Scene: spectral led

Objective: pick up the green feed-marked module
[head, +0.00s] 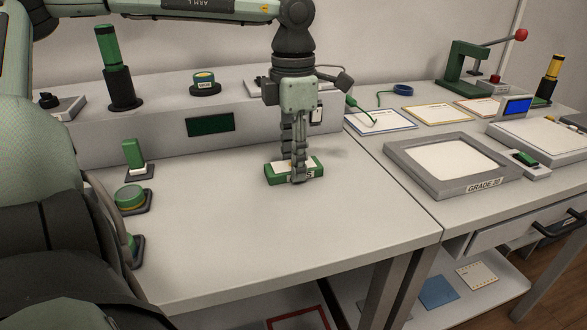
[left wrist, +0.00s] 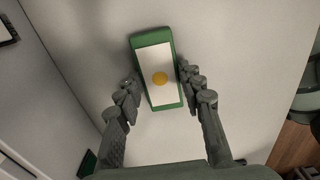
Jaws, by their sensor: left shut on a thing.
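A green module (head: 274,177) lies on the left table below my left gripper (head: 298,176). Dark lettering on its front side is partly hidden by the fingers. In the left wrist view the module (left wrist: 166,41) shows a white top face with a yellow-orange dot, and a finger stands at each long side. My left gripper (left wrist: 158,78) points down and is shut on the module, which appears to be at table level; I cannot tell whether it is lifted. My right gripper is not in view.
A raised console with a dark display (head: 211,125) runs behind. A green block (head: 134,153) and a round green button (head: 130,197) stand at left. At right are a grey framed tray (head: 397,156), coloured cards (head: 437,115) and a green press (head: 465,65). The table front is clear.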

